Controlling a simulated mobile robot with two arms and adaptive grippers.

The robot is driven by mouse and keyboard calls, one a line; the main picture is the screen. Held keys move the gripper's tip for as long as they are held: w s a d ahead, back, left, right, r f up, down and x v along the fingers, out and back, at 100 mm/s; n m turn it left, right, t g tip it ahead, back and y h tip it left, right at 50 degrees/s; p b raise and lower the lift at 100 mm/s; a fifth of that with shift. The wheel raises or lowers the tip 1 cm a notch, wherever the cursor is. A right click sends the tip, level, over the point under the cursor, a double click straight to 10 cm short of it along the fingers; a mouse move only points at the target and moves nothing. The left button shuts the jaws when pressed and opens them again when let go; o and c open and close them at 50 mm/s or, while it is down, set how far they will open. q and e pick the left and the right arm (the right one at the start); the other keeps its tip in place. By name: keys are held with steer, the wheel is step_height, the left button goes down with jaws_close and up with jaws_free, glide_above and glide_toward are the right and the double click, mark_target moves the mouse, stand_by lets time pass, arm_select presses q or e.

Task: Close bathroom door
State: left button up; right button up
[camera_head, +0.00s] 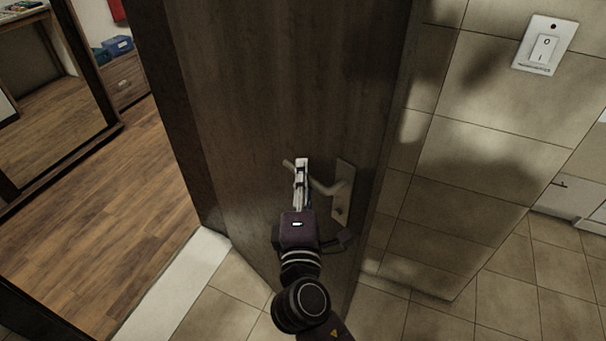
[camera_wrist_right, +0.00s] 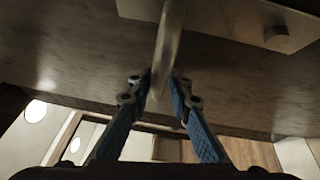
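The dark brown wooden door (camera_head: 270,80) stands ajar in the head view, with the doorway open to its left. Its metal lever handle (camera_head: 325,187) sits on a pale plate (camera_head: 343,190) near the door's right edge. My right gripper (camera_head: 301,165) is at the lever. In the head view the gripper hides part of the lever. My left gripper is not in view.
A pale threshold (camera_head: 175,285) and wooden floor (camera_head: 90,190) show through the doorway at the left. A tiled wall (camera_head: 480,140) with a light switch (camera_head: 545,45) stands close to the door's right. Tiled floor (camera_head: 535,290) is clear at the lower right.

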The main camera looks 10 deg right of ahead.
steer(key=shift+o, duration=0.8)
steer(key=shift+r, duration=0.1)
steer(key=r+v, duration=0.1)
steer(key=v, duration=1.1)
steer(key=shift+f, duration=0.5)
